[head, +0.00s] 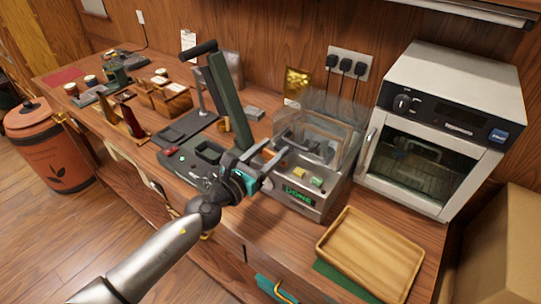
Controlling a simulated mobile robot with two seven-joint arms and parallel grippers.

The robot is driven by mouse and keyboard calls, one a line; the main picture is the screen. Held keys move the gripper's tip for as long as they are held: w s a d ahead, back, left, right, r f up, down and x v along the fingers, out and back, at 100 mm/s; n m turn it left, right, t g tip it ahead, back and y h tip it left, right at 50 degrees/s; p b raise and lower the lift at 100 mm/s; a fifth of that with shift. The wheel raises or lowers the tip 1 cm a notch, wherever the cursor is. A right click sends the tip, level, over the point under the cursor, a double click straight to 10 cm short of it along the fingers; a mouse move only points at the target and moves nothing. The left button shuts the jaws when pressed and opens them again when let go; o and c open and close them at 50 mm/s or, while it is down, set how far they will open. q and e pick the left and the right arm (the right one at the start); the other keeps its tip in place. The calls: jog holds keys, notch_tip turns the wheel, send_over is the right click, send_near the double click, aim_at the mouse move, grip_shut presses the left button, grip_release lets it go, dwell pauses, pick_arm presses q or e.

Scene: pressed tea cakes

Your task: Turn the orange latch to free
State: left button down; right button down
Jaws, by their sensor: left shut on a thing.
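My left gripper (266,156) is at the left side of a grey machine (296,201) with a clear lid (340,112) and a green "DONE" display. Its fingers point away from me, toward the machine's upper left side. A small orange spot, seemingly the orange latch (283,165), shows right at the fingertips. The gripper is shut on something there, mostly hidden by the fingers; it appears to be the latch. How far the latch is turned cannot be told. My right gripper is out of view.
A press with a long dark lever (230,100) stands just left of the gripper. A wooden tray (370,252) lies at the front right. A white oven (445,125) stands at the right. Wooden boxes (165,98) and small items fill the counter's left.

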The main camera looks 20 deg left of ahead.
pick_arm(q)
jog(key=shift+c, duration=1.2)
grip_release()
jog(key=shift+s, duration=0.1)
jog(key=shift+s+a, duration=0.15)
jog(key=shift+s, duration=0.05)
jog(key=b+v, duration=0.5)
jog(key=v, duration=0.9)
jog(key=shift+s, duration=0.3)
jog(key=shift+a, duration=0.1)
